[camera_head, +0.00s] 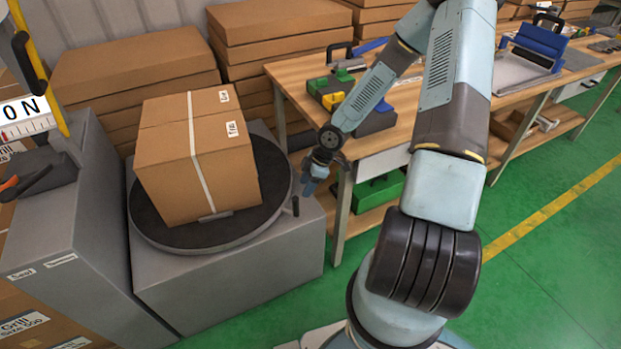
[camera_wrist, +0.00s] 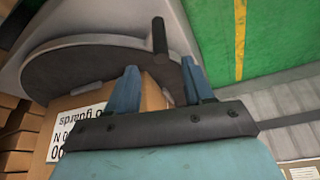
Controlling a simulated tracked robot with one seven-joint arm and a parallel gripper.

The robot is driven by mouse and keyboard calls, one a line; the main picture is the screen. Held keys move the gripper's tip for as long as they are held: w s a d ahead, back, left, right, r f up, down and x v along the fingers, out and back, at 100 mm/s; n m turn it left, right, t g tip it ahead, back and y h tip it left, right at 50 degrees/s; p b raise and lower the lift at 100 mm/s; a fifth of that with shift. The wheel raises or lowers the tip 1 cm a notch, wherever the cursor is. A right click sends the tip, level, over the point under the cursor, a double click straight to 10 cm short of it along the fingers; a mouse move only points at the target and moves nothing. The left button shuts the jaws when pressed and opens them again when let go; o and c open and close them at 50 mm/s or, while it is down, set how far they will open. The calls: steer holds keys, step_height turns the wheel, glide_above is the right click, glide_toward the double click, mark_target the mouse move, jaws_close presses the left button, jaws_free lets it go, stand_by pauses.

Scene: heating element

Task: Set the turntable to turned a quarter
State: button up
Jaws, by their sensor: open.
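The turntable (camera_head: 165,238) is a dark round disc on a grey block, with a large taped cardboard box (camera_head: 195,155) on it. A short dark upright handle (camera_head: 295,206) stands at the disc's right rim. My gripper (camera_head: 316,178) is right of the disc, beside the table leg and above and behind the handle in the head view. In the wrist view the turntable (camera_wrist: 75,70) and its handle (camera_wrist: 159,38) lie beyond my open, empty gripper (camera_wrist: 157,72). The handle shows between the finger directions, apart from them. The box (camera_wrist: 90,108) is partly hidden by my gripper.
A wooden workbench (camera_head: 290,68) with tools stands close to the right of my gripper. A grey cabinet (camera_head: 90,210) with a scale display is left of the turntable. Stacked cardboard boxes (camera_head: 110,70) stand behind. Green floor (camera_head: 560,260) is clear at right.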

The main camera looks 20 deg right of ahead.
steer(key=shift+v, duration=1.35)
steer(key=shift+s, duration=0.1)
steer(key=shift+c, duration=0.2)
